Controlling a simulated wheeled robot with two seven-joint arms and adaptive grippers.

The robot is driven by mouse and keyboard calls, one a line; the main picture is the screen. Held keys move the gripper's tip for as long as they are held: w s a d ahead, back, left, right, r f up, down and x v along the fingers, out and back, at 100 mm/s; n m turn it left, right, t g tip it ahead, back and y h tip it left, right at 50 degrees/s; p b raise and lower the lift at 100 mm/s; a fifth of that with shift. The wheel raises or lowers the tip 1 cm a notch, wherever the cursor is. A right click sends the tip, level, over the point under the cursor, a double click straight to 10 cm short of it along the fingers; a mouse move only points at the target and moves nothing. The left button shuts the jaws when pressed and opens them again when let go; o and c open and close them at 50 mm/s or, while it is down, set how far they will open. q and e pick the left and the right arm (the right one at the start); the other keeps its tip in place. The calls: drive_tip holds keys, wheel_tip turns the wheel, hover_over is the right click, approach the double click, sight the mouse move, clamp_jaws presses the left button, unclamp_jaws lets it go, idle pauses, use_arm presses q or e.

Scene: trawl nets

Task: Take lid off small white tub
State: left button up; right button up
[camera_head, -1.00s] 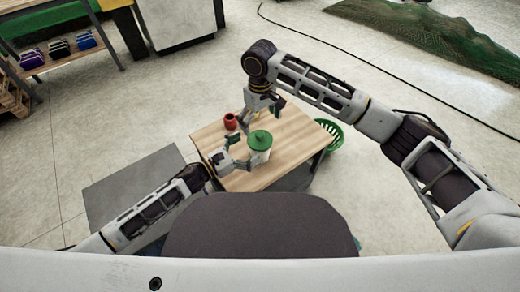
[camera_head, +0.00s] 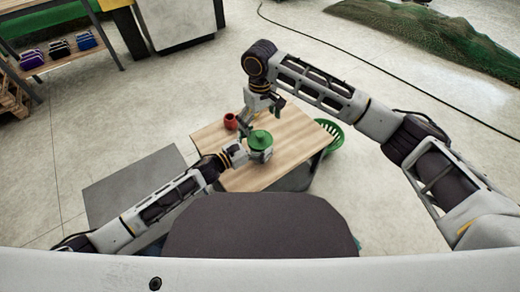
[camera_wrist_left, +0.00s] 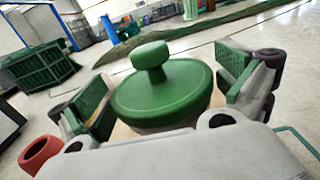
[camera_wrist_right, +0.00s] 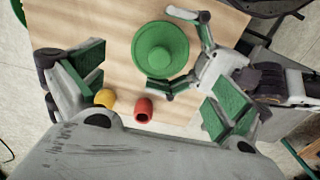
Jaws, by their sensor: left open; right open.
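The small white tub (camera_head: 262,155) stands on the wooden table with a green knobbed lid (camera_head: 258,139) on it. My left gripper (camera_head: 253,152) is open, with its fingers on either side of the tub just below the lid. In the left wrist view the lid (camera_wrist_left: 162,98) fills the space between the green pads and hides most of the tub. Whether the pads touch the tub I cannot tell. My right gripper (camera_head: 263,110) is open and empty above the table's far side. In the right wrist view the lid (camera_wrist_right: 160,50) lies ahead, beyond its fingers.
A red cup (camera_head: 231,121) stands on the table (camera_head: 295,135) to the left of the tub. A small yellow object (camera_wrist_right: 105,97) shows beside it in the right wrist view. A green basket (camera_head: 331,134) is at the table's right edge. The tabletop right of the tub is clear.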

sight(260, 134)
use_arm(q)
drive_tip(key=c, duration=1.3)
use_arm(e)
drive_tip(key=shift+c, duration=0.4)
use_arm(q)
drive_tip(key=shift+c, duration=0.2)
use_arm(e)
drive_tip(key=shift+w+r, duration=0.1)
drive_tip(key=shift+r, duration=0.1)
drive_tip(key=c, duration=0.5)
drive_tip(key=shift+w+r, duration=0.15)
drive_tip(key=shift+r, duration=0.1)
drive_tip(key=shift+c, duration=1.1)
drive_tip(key=shift+t, duration=0.4)
drive_tip(key=r, duration=0.2)
drive_tip(key=w+r, duration=0.1)
drive_tip(key=r, duration=0.1)
drive_tip(key=shift+w+d, duration=0.1)
drive_tip(key=shift+w, duration=0.1)
drive_tip(key=shift+c, duration=1)
drive_tip(key=shift+s+n+g, duration=0.15)
drive_tip(key=shift+s+n, duration=0.15)
drive_tip(key=shift+n, duration=2.65)
drive_tip(key=shift+s+n+g, duration=0.1)
drive_tip(key=shift+s+n, duration=0.25)
drive_tip(key=shift+n, duration=2.65)
drive_tip(key=shift+s+n+g, duration=0.15)
drive_tip(key=shift+s+n, duration=0.15)
drive_tip(key=shift+n, duration=2.65)
